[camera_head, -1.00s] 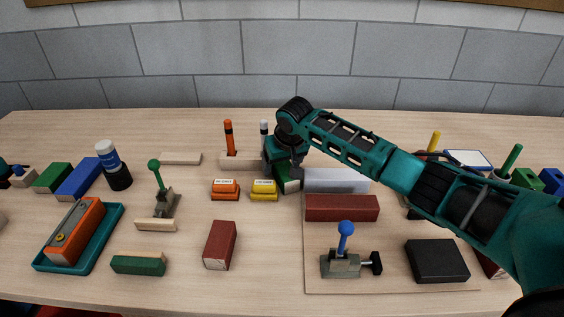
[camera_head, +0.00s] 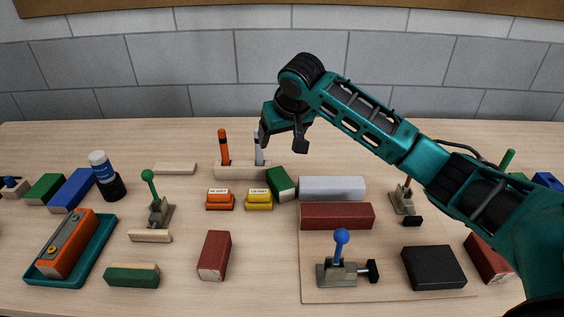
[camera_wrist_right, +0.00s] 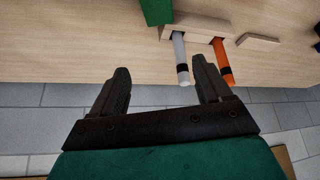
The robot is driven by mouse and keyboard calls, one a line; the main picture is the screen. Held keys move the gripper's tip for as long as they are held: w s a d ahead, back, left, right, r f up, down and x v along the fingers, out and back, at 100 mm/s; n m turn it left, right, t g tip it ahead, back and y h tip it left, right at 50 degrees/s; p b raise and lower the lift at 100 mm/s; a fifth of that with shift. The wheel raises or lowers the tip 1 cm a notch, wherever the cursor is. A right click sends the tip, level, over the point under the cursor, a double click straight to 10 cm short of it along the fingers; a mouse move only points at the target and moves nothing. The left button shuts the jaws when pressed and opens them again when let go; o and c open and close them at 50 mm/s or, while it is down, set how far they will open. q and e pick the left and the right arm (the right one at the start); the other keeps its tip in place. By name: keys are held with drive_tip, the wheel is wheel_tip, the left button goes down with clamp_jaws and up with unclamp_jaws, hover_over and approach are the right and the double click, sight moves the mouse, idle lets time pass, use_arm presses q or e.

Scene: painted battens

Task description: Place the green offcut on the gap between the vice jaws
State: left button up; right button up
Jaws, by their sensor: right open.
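A green block (camera_head: 282,184) lies at an angle between a pale wooden pen rack and a long grey block; it also shows at the top of the right wrist view (camera_wrist_right: 157,10). Other green blocks lie at front left (camera_head: 132,275) and far left (camera_head: 45,188); I cannot tell which is the offcut. A small grey vice-like fixture with a blue-knobbed lever (camera_head: 338,270) stands at front right; its jaw gap is not clear. My right gripper (camera_head: 281,146) is open and empty, above and behind the central green block. My left gripper is out of view.
The pen rack (camera_head: 232,172) holds upright orange and white markers near my right gripper. A grey block (camera_head: 332,188) and dark red block (camera_head: 338,216) lie right of centre. Green-knobbed (camera_head: 158,212) and dark (camera_head: 405,200) fixtures stand either side.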

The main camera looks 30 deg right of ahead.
drive_tip(key=w+r+n+t+b, duration=0.1)
drive_tip(key=w+r+n+t, duration=0.1)
drive_tip(key=w+r+t, duration=0.5)
drive_tip(key=w+r+n+t+b, duration=0.15)
drive_tip(key=r+t, duration=0.35)
drive_tip(key=r, duration=0.5)
drive_tip(key=s+a+r+n+y, duration=0.4)
drive_tip(key=a+r+n+y, duration=0.3)
drive_tip(key=a+n+y, duration=0.75)
drive_tip(key=s+a+f+n+g+y+b, duration=0.1)
drive_tip(key=s+f+n+g+y+b, duration=0.3)
drive_tip(key=n, duration=0.7)
drive_tip(key=n+g+h, duration=0.7)
drive_tip(key=g+h, duration=0.3)
drive_tip(key=h, duration=0.8)
approach(280, 177)
drive_tip(key=x, duration=0.5)
drive_tip(key=shift+d+f+b, duration=0.25)
drive_tip(key=shift+f+b, duration=0.05)
drive_tip(key=shift+f, duration=0.05)
drive_tip(key=shift+w+a+x, duration=0.1)
drive_tip(key=shift+a+x, duration=0.05)
drive_tip(key=shift+x, duration=1.25)
drive_tip(key=shift+w+a+x, duration=0.1)
drive_tip(key=shift+w+x, duration=0.05)
drive_tip(key=shift+x, duration=1.25)
drive_tip(key=shift+r, duration=0.1)
